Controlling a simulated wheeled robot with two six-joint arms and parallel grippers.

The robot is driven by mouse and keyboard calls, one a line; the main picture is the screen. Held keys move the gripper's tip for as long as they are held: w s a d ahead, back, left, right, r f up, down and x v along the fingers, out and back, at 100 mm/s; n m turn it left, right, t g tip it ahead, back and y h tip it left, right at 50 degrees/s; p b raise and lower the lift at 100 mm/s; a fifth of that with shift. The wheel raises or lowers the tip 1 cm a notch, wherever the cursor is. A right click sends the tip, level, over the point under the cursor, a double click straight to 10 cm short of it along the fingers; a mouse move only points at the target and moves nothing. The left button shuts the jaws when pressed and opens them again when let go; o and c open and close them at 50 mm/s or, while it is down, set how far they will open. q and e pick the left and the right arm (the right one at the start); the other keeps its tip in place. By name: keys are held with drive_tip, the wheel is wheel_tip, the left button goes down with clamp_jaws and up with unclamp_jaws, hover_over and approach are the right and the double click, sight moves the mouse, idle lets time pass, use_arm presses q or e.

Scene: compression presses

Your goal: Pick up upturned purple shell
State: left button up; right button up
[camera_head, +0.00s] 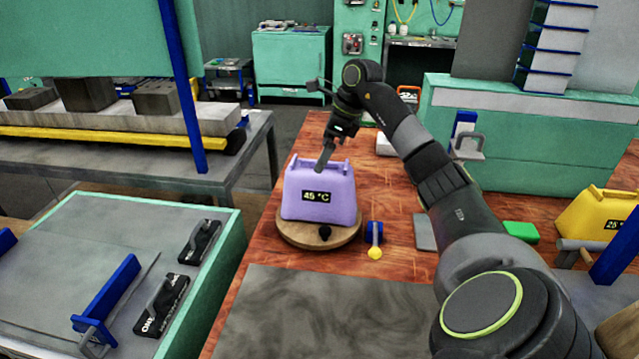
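The purple shell (320,207) stands on a round wooden board (318,238) on the table. Its front carries a dark label reading "45 °C", and two raised lugs show along its top. My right arm reaches in from the right, and its gripper (325,158) points down at the top of the shell. The fingers overlap the shell's top edge in the picture. I cannot tell whether they touch it or how far apart they are. My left gripper is not in view.
A blue tool with a yellow ball end (375,240) lies right of the board. A grey plate (425,232), a green block (521,231) and a yellow shell (598,215) are further right. A grey mat (310,305) lies in front. Presses flank the table on both sides.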

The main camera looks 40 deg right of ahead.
sight(319, 188)
drive_tip(key=shift+x, duration=1)
drive_tip(key=p+x, duration=0.1)
drive_tip(key=x, duration=0.4)
drive_tip(key=shift+d+p, duration=0.2)
drive_tip(key=shift+p, duration=0.15)
drive_tip(key=shift+s, duration=0.1)
drive_tip(key=c, duration=1.3)
